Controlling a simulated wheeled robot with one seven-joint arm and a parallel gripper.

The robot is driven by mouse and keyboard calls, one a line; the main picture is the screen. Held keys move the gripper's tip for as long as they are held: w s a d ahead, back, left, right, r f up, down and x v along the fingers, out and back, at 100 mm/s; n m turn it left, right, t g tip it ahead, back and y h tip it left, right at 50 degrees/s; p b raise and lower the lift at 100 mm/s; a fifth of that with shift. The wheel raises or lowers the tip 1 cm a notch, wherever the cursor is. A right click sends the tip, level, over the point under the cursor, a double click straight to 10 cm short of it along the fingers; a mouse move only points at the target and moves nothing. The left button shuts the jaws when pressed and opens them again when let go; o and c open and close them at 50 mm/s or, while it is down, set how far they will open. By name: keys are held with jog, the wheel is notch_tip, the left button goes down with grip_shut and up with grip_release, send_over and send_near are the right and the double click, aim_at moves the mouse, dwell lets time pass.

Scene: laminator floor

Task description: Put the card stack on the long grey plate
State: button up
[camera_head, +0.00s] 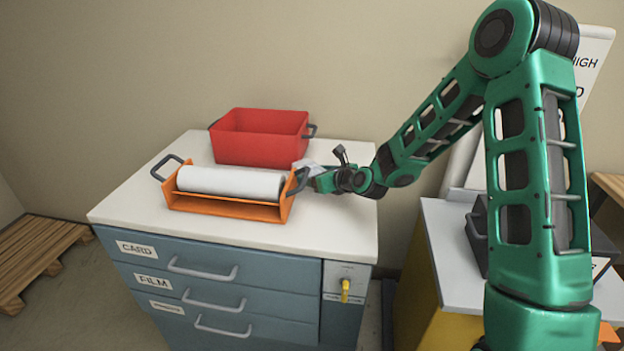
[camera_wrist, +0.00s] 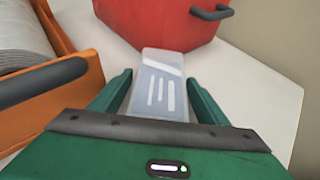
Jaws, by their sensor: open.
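A pale card stack (camera_wrist: 160,88) with white stripes lies on the white cabinet top, in front of the red bin. In the head view only a small pale part of it (camera_head: 304,164) shows beside my gripper. My gripper (camera_wrist: 158,80) is open, with one finger on each side of the stack and a visible gap on both sides. In the head view my gripper (camera_head: 316,180) is low over the right part of the cabinet top. I cannot clearly make out the long grey plate; my arm covers part of the right side.
A red bin (camera_head: 262,137) stands behind the stack. An orange holder (camera_head: 230,207) with a white roll (camera_head: 231,183) and dark handles is close on the left. A grey-topped yellow cabinet (camera_head: 445,250) with a dark grey device (camera_head: 477,238) stands right, across a gap.

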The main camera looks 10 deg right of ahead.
aim_at(313, 171)
jog(key=c, duration=1.4)
jog(key=shift+o, duration=0.2)
notch_tip(313, 171, up, 17)
jog(key=shift+m+t+h, duration=0.3)
jog(key=shift+m+h, duration=0.5)
jog(key=s+d+f, duration=0.3)
jog(key=d+f, duration=0.1)
jog(key=s+d+f, duration=0.3)
jog(key=d+f, duration=0.2)
jog(key=s+d+f, duration=0.3)
jog(key=d+f, duration=0.2)
jog(key=shift+d+f, duration=0.1)
jog(key=shift+f, duration=0.1)
